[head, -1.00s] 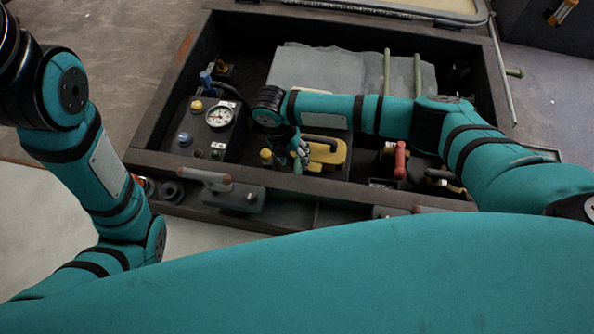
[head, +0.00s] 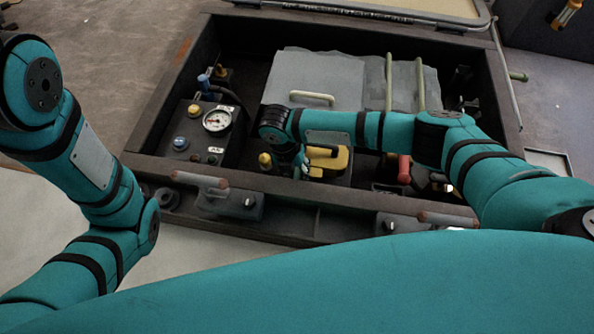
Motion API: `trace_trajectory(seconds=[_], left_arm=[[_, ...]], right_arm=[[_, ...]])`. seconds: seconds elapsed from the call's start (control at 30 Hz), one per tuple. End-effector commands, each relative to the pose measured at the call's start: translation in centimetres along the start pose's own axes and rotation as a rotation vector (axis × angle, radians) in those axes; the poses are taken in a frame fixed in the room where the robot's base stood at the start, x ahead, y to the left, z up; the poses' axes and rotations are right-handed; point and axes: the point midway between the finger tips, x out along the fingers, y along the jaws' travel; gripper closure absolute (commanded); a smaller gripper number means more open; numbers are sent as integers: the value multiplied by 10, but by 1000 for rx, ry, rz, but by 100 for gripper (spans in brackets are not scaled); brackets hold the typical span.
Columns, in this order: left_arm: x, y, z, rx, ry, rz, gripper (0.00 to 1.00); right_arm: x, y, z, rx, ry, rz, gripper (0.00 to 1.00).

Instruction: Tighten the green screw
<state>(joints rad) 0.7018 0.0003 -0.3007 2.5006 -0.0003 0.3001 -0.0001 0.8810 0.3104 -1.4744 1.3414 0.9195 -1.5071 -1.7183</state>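My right arm reaches across the open dark box (head: 330,200) from the right. My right gripper (head: 292,163) points down inside the box, between a yellow-topped knob (head: 265,160) and a yellow block (head: 330,161). Its fingers are small, dark and partly covered by my wrist, so I cannot tell whether they are open or shut. I cannot make out a green screw; the spot below the gripper is hidden. My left arm rises at the left edge, and its gripper is out of view.
Left of the gripper is a dark panel with a gauge (head: 217,120) and a blue knob (head: 181,143). A red handle (head: 404,170) stands to the right. Grey sheets (head: 315,75) lie behind. Latches with brown handles (head: 200,180) line the box's front wall.

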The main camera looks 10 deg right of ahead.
Motion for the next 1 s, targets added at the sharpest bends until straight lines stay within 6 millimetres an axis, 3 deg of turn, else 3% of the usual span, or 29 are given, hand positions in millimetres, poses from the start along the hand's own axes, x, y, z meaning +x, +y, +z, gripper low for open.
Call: trace_trajectory(seconds=[0.1, 0.37, 0.57, 0.7, 1.0], left_arm=[[0, 0, 0, 0, 0, 0, 60], [3, -1, 1, 0, 0, 0, 60], [16, -4, 6, 0, 1, 0, 60], [4, -9, 25, -7, -65, -23, 60], [-16, -16, 48, -20, -159, -60, 60]], right_arm=[[0, -1, 0, 0, 1, -2, 100], [-1, -1, 0, 13, 4, -4, 100], [-3, -1, 0, 83, 19, -4, 100], [-5, -2, 0, 177, 39, -5, 100], [-4, -1, 0, 446, 93, -7, 100]])
